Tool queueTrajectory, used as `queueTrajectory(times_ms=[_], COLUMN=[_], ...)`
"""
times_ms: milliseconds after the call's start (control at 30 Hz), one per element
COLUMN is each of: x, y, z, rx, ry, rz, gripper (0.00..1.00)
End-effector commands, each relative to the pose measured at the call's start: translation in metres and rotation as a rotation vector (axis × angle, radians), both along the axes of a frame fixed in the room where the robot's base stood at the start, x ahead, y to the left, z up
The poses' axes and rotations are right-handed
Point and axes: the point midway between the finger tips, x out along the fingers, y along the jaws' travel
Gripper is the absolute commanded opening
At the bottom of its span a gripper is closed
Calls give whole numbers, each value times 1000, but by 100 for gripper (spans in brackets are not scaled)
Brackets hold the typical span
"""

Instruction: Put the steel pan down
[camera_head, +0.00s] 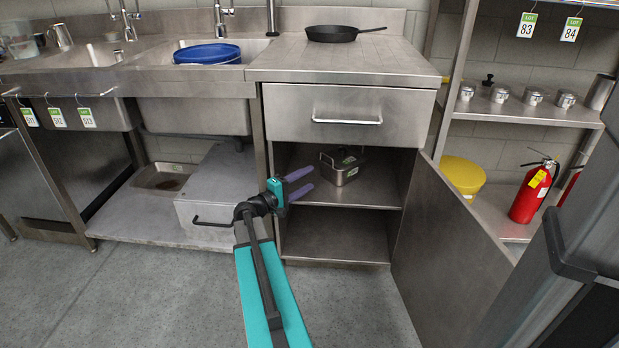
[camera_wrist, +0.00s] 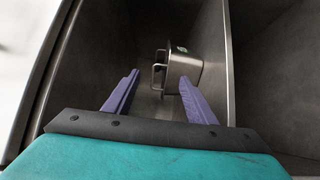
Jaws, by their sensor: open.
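A small steel pan (camera_head: 343,166) with a lid, a handle and a green-and-white label sits on the upper shelf (camera_head: 372,194) inside the open cabinet. It also shows in the wrist view (camera_wrist: 184,72), beyond my fingers, with its looped handle toward me. My gripper (camera_head: 304,183) is at the cabinet's opening, left of and in front of the pan. Its two purple fingers (camera_wrist: 157,88) are spread apart with nothing between them. They are apart from the pan as far as I can tell.
The cabinet door (camera_head: 450,250) stands open at the right. A drawer (camera_head: 350,113) is shut above the opening. A black skillet (camera_head: 342,33) lies on the counter. A metal box (camera_head: 215,195) stands left of the cabinet. The lower compartment (camera_head: 335,236) is empty.

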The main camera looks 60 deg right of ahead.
Motion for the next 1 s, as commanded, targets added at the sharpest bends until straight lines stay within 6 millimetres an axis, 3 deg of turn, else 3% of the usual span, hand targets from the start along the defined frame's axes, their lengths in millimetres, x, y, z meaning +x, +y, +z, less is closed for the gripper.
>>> queueTrajectory(times_ms=[767,867,1000], x=[2,6,19], y=[2,8,31], z=[-2,-12,-47], rx=[5,27,104], ry=[-2,-8,-29], rz=[2,7,24], gripper=[51,51,51])
